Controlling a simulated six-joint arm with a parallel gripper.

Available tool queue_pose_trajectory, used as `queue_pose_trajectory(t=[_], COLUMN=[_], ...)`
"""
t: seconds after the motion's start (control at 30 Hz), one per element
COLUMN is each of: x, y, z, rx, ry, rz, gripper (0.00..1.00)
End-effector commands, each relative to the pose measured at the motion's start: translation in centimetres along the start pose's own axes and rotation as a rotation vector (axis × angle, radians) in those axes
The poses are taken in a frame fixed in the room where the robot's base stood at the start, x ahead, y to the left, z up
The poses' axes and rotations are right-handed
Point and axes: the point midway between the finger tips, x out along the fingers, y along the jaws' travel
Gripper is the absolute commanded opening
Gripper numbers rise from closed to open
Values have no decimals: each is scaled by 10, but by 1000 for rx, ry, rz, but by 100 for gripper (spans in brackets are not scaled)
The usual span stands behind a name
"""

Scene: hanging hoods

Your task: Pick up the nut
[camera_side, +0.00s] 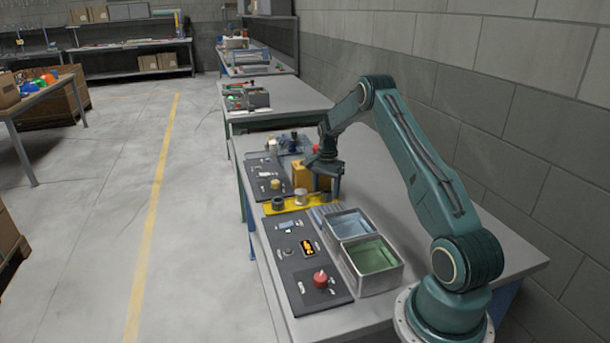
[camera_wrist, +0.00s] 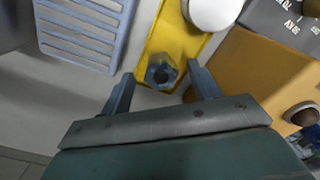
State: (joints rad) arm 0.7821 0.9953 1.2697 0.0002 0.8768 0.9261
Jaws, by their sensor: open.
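In the wrist view a grey-blue hexagonal nut (camera_wrist: 161,75) with a dark round hole sits at the near end of a yellow plate (camera_wrist: 180,42). My gripper (camera_wrist: 160,84) is open, with one finger to the left of the nut and one to the right. I see no contact between fingers and nut. How high the fingers are above it is hard to tell. In the side view my gripper (camera_side: 325,183) points down by the right end of the yellow plate (camera_side: 288,207). The nut is too small to make out clearly there.
An orange block (camera_wrist: 262,70) stands close to the right finger. A white round-topped part (camera_wrist: 213,10) is on the plate beyond the nut. A slatted blue-grey piece (camera_wrist: 80,30) lies to the left. Metal bins with blue and green insides (camera_side: 372,258) stand nearer the base.

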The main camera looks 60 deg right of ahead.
Motion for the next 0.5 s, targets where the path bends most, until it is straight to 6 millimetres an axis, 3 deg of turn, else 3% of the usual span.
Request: queue_pose_trajectory(t=[0.13, 0.5], x=[9, 9], y=[0, 0], z=[0, 0], rx=[0, 0], ry=[0, 1], rz=[1, 0], gripper=[62, 62])
